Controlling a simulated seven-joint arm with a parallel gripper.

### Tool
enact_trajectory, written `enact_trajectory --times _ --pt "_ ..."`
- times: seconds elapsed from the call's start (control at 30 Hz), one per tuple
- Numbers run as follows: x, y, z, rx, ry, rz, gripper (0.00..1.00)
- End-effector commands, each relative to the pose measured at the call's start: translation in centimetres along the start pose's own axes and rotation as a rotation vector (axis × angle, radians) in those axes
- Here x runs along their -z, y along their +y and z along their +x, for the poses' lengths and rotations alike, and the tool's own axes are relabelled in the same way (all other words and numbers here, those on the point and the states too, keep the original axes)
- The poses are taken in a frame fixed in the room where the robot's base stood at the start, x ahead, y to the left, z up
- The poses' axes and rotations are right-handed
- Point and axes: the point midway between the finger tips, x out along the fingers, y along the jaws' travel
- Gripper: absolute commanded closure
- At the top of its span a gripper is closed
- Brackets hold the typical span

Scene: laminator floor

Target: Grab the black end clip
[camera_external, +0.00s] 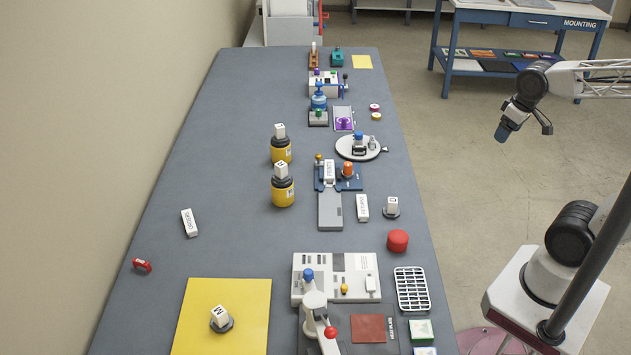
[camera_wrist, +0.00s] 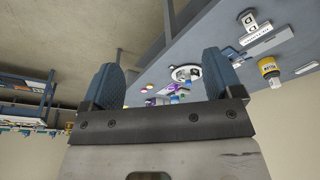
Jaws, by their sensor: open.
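My gripper (camera_external: 506,130) is raised over the floor to the right of the long grey table, well apart from everything on it. In the wrist view my gripper (camera_wrist: 160,72) has its two blue fingers spread wide with nothing between them. I cannot pick out a black end clip for certain. A small dark piece with a blue knob (camera_external: 358,140) sits on the round white turntable (camera_external: 344,151). The turntable also shows in the wrist view (camera_wrist: 180,74), partly behind the right finger.
The table's left side is mostly bare. A blue workbench (camera_external: 530,20) stands at the back right.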

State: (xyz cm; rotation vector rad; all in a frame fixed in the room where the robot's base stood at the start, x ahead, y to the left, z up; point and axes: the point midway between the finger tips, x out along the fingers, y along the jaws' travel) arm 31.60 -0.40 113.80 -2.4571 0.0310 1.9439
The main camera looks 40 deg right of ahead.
Motion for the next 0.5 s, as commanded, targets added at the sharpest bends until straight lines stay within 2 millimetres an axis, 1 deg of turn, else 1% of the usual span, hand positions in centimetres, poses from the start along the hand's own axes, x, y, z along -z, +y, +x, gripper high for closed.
enact_trajectory --times 0.33,0.5 --pt "0.2 0.0 0.1 -0.006 -0.004 -0.01 0.15" --pt "1.1 0.2 0.6 -0.04 -0.026 -0.069 0.15"
